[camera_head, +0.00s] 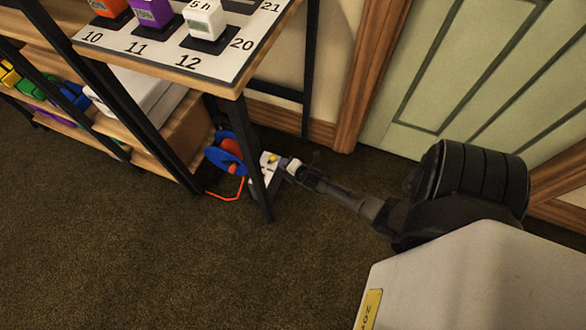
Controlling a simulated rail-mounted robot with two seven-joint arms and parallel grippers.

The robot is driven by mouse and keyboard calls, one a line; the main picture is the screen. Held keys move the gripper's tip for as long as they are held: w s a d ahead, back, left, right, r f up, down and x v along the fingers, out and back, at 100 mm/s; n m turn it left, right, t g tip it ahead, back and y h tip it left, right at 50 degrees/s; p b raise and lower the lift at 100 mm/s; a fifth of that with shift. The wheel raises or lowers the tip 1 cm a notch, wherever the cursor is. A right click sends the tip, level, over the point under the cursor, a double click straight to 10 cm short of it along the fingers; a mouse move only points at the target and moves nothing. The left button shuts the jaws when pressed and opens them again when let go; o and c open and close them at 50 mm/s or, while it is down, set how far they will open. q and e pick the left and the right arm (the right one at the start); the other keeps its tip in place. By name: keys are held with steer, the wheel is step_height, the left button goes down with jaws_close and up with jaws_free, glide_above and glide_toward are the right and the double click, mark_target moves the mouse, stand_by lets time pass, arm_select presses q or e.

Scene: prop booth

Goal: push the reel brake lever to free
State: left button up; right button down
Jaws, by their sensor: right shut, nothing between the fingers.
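A cable reel with a blue rim (225,152) and an orange middle stands on the floor by the shelf's front leg. An orange cord (226,198) lies on the carpet below it. A white plate (267,160) with a small yellow part sits beside the reel, partly behind the dark shelf leg. My right gripper (289,165) is shut and empty, reaching in from the right to the plate's right edge. A small purple and white part shows at its tip; I cannot tell whether they touch. The brake lever is too small to make out surely. My left gripper is out of view.
A wooden shelf unit with a numbered top (165,55) overhangs the reel, and its dark leg (252,160) stands close to my right gripper. A green door (480,80) is at the back right. The carpet (150,260) in front is clear.

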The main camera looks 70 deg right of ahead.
mark_target(275, 158)
steer(key=b+x, duration=0.1)
steer(key=x, duration=0.2)
steer(key=shift+w+b, duration=0.1)
steer(key=shift+b, duration=0.25)
